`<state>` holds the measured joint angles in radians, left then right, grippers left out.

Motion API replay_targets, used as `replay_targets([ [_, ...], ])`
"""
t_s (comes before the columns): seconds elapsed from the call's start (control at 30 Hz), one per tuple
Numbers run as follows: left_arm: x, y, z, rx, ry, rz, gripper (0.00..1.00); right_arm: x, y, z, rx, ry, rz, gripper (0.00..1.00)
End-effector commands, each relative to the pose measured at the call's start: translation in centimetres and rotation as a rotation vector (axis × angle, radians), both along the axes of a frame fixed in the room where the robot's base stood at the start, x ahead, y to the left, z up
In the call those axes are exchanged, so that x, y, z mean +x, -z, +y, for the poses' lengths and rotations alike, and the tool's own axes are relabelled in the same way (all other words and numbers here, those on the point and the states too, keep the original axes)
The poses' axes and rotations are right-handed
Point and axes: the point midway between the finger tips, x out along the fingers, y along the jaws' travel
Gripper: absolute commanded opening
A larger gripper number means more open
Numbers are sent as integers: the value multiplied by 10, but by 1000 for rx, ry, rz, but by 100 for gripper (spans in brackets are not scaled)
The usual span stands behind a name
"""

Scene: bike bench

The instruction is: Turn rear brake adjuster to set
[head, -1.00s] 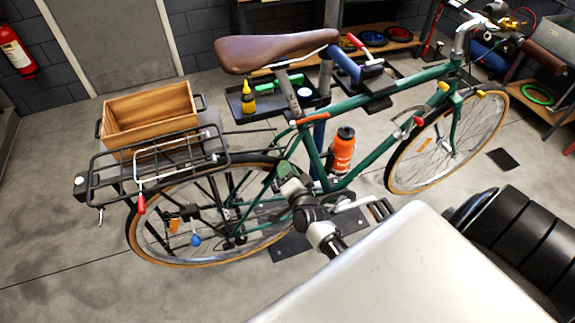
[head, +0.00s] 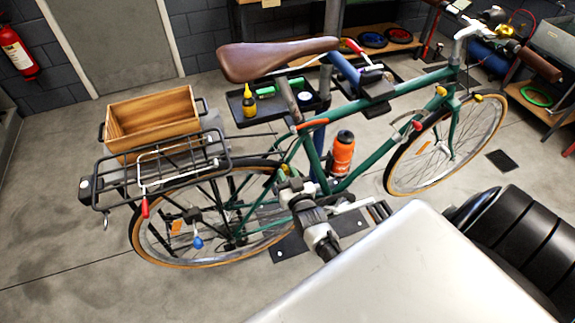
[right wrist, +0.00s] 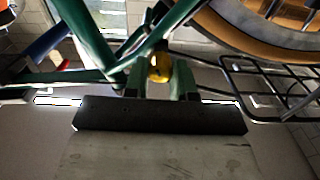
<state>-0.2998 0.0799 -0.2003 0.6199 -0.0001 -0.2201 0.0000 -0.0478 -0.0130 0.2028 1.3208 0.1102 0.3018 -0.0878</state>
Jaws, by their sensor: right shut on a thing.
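The green bike stands in a repair stand, and its frame (head: 375,157) crosses the head view. A yellow round adjuster (right wrist: 159,67) shows near the rear of the frame in the right wrist view. It sits between the two greenish fingers of my right gripper (right wrist: 158,83), which is shut on it. In the head view my right gripper (head: 288,180) reaches to the frame by the rear wheel (head: 140,243). A small yellow spot shows at its tip, and the gripper hides most of the adjuster. My left gripper is not in view.
A black rear rack (head: 115,184) and a wooden crate (head: 150,120) lie to the left. The brown saddle (head: 270,58) is above the gripper. An orange bottle (head: 343,153) is on the frame. A tool tray (head: 236,110) hangs behind. Open floor lies at left.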

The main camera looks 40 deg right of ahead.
Motion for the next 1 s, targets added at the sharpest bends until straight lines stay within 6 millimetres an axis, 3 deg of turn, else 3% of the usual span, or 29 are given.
replay_targets([
  [1.0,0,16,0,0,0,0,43,-1,4,2,-914,-1,225,2],
])
